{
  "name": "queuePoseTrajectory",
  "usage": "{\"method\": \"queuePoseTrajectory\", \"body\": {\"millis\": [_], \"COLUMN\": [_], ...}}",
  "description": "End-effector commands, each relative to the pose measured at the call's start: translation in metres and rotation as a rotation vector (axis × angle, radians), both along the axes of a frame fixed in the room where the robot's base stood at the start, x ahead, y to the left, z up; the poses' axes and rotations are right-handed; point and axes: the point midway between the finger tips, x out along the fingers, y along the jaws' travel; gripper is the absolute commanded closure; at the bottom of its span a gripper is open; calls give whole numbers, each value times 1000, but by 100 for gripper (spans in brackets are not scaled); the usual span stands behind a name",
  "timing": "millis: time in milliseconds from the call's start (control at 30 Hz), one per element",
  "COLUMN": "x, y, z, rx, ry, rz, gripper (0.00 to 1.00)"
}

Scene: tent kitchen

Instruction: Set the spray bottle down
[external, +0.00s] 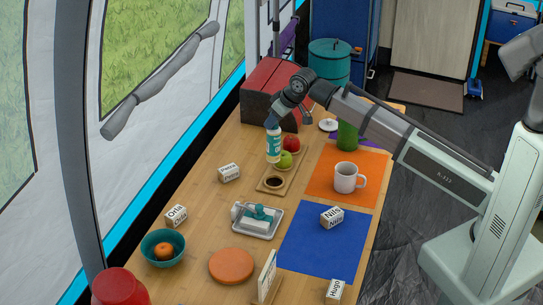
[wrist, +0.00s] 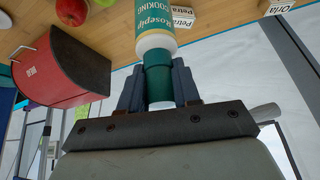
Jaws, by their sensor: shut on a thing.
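The spray bottle (external: 274,146) is white and teal, with a label on which "COOKING" can be read. In the external view it hangs upright below my gripper (external: 272,121), beside the apples. In the wrist view, my gripper (wrist: 158,88) is shut around the green neck of the spray bottle (wrist: 155,22). The bottle's base is out of the wrist view. In the external view I cannot tell whether its base touches anything.
A wooden board (external: 264,188) with a dark round dish lies just in front, by a green apple (external: 284,160) and red apple (external: 291,143). A red box (external: 268,88) stands behind. A Petra block (external: 229,172) is left. Bare table lies between the block and the board.

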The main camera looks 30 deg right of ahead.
Motion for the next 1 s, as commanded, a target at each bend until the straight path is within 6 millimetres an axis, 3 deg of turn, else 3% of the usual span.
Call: {"method": "queuePoseTrajectory", "body": {"millis": [167,500,1000], "x": [-2,-2,-2], "y": [-1,-1,-1], "z": [-12,-59,-101], "rx": [-14,-13,-13], "ry": [7,6,5], "rz": [19,18,18], "gripper": [100,100,100]}}
